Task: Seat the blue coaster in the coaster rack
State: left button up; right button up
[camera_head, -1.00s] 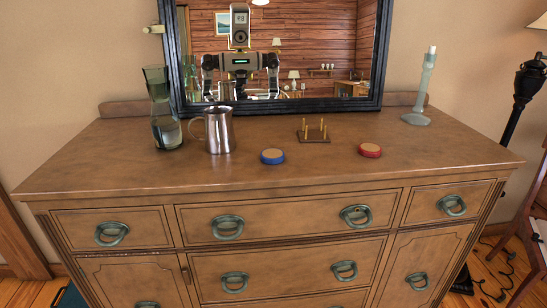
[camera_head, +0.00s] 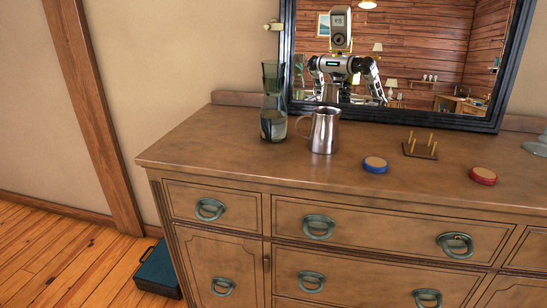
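The blue coaster (camera_head: 375,165) lies flat on the dresser top, with a tan upper face and a blue rim. The coaster rack (camera_head: 420,149) stands behind it and to the right, a small dark base with several upright pegs. The rack holds no coaster. A red coaster (camera_head: 482,176) lies flat to the right of the rack. Neither of my grippers shows directly in the head view; only my reflection appears in the mirror, too small to tell the gripper state.
A steel pitcher (camera_head: 325,131) and a green glass carafe (camera_head: 273,110) stand left of the blue coaster. The mirror (camera_head: 400,50) is behind. A pale candle holder base (camera_head: 537,146) is at the right edge. A teal case (camera_head: 158,272) lies on the floor beside the dresser (camera_head: 230,160).

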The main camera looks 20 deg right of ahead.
aim_at(428, 152)
jog(key=u, duration=1.15)
jog(key=k, duration=0.8)
jog(key=z, duration=1.3)
